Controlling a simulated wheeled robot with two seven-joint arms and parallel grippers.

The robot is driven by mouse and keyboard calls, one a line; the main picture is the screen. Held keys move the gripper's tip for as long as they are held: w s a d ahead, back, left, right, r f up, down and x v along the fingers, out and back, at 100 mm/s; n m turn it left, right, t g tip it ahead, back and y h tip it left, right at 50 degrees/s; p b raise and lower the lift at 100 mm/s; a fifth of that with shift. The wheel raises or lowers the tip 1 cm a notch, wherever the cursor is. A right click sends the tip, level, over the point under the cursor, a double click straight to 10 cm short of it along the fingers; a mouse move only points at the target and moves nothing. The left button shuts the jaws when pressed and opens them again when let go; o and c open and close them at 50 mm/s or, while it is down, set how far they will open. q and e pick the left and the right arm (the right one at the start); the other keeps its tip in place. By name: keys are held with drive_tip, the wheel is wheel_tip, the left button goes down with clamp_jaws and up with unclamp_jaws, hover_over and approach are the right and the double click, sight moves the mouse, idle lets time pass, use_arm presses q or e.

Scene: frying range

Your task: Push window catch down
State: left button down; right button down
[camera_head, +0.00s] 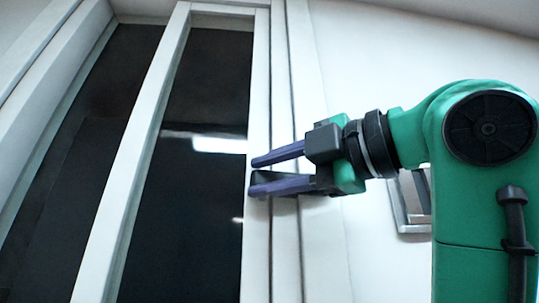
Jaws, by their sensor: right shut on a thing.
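A tall window (259,95) with a white frame and dark panes fills the left and middle of the head view. A small dark piece, which looks like the window catch (264,177), shows on the frame's right upright. My right gripper (252,176) reaches in from the right, with its two purple fingers one above the other at this upright. The fingers are closed on the dark catch, which is mostly hidden between and behind them. My left gripper is not in view.
A plain white wall (380,60) stands right of the window. A grey-framed fixture (400,215) on the wall is partly hidden behind my right arm. A pale reflection shows on the dark pane.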

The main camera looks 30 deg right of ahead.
drive_tip(key=shift+d+f+n, duration=0.1)
drive_tip(key=shift+f+n, duration=0.1)
drive_tip(key=shift+n, duration=0.1)
drive_tip(key=shift+g, duration=0.3)
drive_tip(key=c, duration=0.6)
unclamp_jaws()
drive_tip(key=shift+o, duration=0.6)
drive_tip(key=shift+w+f, duration=0.1)
drive_tip(key=shift+w, duration=0.05)
drive_tip(key=shift+w+d, duration=0.1)
drive_tip(key=shift+w, duration=0.1)
drive_tip(key=shift+s, duration=0.2)
